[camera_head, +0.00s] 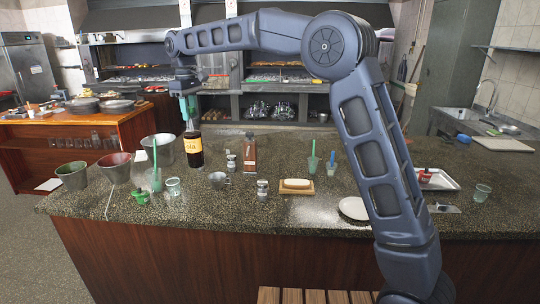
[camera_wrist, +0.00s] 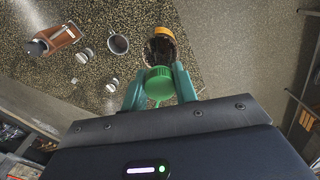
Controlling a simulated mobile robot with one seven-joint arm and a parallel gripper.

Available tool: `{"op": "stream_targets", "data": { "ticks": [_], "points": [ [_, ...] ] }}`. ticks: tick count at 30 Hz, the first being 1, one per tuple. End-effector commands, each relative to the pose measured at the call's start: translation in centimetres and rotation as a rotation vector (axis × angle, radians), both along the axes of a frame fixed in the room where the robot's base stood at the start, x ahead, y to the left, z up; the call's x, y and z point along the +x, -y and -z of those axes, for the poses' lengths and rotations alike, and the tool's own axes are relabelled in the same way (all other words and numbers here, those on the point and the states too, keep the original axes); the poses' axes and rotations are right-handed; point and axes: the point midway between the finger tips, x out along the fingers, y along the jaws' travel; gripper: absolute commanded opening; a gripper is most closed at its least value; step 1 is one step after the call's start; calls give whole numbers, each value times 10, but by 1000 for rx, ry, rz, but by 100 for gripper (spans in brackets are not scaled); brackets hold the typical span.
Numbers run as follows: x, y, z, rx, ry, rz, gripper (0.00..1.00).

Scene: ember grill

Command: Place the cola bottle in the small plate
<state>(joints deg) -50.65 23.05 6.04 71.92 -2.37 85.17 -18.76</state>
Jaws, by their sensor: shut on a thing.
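The cola bottle (camera_head: 193,152) is dark with a yellow-orange label and stands upright at the left back of the counter. I cannot tell whether its base touches the counter. My gripper (camera_head: 188,108) is above it, pointing down, shut on its neck. In the wrist view the teal fingers (camera_wrist: 159,88) sit on both sides of the green cap (camera_wrist: 159,82), with the dark bottle body (camera_wrist: 160,48) beyond. A white round plate (camera_head: 352,208) lies near the counter's front edge, right of centre, partly behind my arm. It is not in the wrist view.
A brown bottle (camera_head: 249,154), a metal cup (camera_head: 218,180), shakers (camera_head: 262,190) and a butter dish (camera_head: 296,186) stand between bottle and plate. Metal buckets (camera_head: 117,168) are at the left. A metal tray (camera_head: 440,180) lies at the right.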

Motion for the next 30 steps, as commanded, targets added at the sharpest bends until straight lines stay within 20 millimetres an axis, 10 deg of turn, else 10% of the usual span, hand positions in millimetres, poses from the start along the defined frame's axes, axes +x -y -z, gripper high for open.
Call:
{"op": "stream_targets", "data": {
  "ticks": [14,30],
  "points": [
    [25,39,-6,-1,4,81,0],
    [91,198,-20,-9,11,394,0]
  ]
}}
